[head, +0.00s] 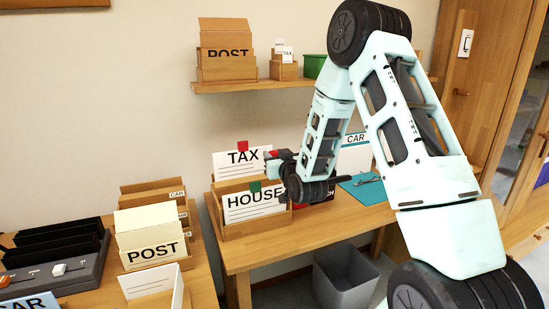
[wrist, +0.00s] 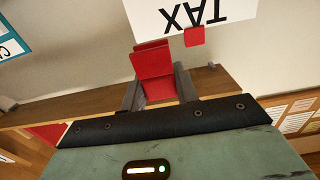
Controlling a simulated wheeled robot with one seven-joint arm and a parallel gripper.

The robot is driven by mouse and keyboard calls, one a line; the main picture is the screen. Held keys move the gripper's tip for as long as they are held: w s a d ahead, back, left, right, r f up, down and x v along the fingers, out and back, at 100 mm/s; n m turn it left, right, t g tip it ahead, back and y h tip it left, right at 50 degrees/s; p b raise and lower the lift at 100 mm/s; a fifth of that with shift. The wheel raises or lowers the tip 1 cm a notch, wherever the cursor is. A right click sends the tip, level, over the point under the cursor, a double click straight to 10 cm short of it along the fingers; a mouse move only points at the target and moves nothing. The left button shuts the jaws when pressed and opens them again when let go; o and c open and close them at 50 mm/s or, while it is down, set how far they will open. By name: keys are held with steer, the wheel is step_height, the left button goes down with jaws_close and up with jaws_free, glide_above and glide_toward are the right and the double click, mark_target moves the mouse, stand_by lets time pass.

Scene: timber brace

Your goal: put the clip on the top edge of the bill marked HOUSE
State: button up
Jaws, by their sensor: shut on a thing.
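The bill marked HOUSE (head: 254,214) stands upright in the front of a wooden holder (head: 231,231). A green clip (head: 255,187) shows at its top edge. The bill marked TAX (head: 228,170) stands behind and higher, with a red clip (head: 243,146) on its top edge; it appears upside down in the wrist view (wrist: 235,10). My gripper (wrist: 158,88) is shut on another red clip (wrist: 152,58), held between its two grey fingers. In the head view my gripper (head: 281,160) is right of TAX and above the right end of HOUSE, apart from the HOUSE top edge.
A blue mat (head: 366,189) and a white CAR card (head: 354,158) are right of my forearm. A grey bin (head: 344,279) stands below the table. A shelf (head: 290,83) with boxes is above.

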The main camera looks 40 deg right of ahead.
steer(key=b, duration=0.5)
glide_above(275, 186)
steer(key=shift+f, duration=2.75)
steer(key=shift+b, duration=0.8)
steer(key=shift+f+b, duration=1.7)
steer(key=shift+b, duration=0.15)
steer(key=o, duration=1.5)
steer(key=shift+r, duration=0.1)
steer(key=shift+r+p, duration=2.4)
steer(key=shift+r, duration=1.5)
